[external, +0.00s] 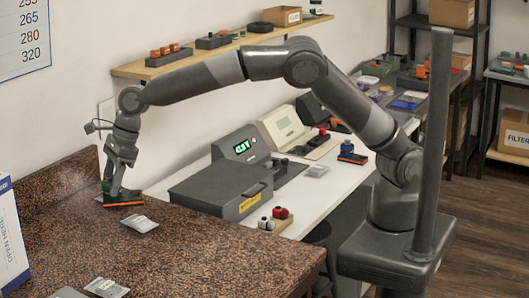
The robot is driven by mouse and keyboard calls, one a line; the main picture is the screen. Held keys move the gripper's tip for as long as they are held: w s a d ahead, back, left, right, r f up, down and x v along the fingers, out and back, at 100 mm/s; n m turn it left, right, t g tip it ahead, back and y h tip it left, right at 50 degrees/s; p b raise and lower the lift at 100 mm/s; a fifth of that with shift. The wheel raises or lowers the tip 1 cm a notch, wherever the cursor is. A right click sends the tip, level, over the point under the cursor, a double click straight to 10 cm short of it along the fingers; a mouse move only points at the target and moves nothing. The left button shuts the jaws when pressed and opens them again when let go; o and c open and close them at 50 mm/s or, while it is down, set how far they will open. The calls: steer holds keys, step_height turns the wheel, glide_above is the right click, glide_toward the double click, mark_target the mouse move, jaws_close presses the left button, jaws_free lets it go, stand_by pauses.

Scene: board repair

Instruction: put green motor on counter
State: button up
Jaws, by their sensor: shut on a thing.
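My gripper (113,190) reaches down at the left end of the brown speckled counter (190,250), near the wall. It is shut on the green motor (108,197), a small dark green part mostly hidden by the fingers. An orange flat piece (125,204) shows at the motor's base, at or just above the counter top. I cannot tell whether it rests on the surface.
A silver pouch (139,224) lies just right of the gripper; more pouches (105,288) lie at the front. A white box (10,235) stands at the left edge. The counter's middle is clear. A grey machine (222,187) stands on the white bench behind; a shelf (205,55) hangs above.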

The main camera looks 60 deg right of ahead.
steer(key=shift+s+a+f, duration=0.35)
steer(key=shift+a+f, duration=1)
steer(key=shift+f, duration=0.15)
steer(key=shift+s+a+f, duration=0.35)
steer(key=shift+a+f, duration=0.95)
steer(key=shift+f, duration=0.15)
steer(key=shift+s+a+f, duration=0.35)
steer(key=shift+a+f, duration=1)
steer(key=shift+f, duration=0.15)
steer(key=o, duration=1.3)
steer(key=shift+f, duration=0.15)
steer(key=v, duration=1.2)
steer(key=shift+s, duration=0.1)
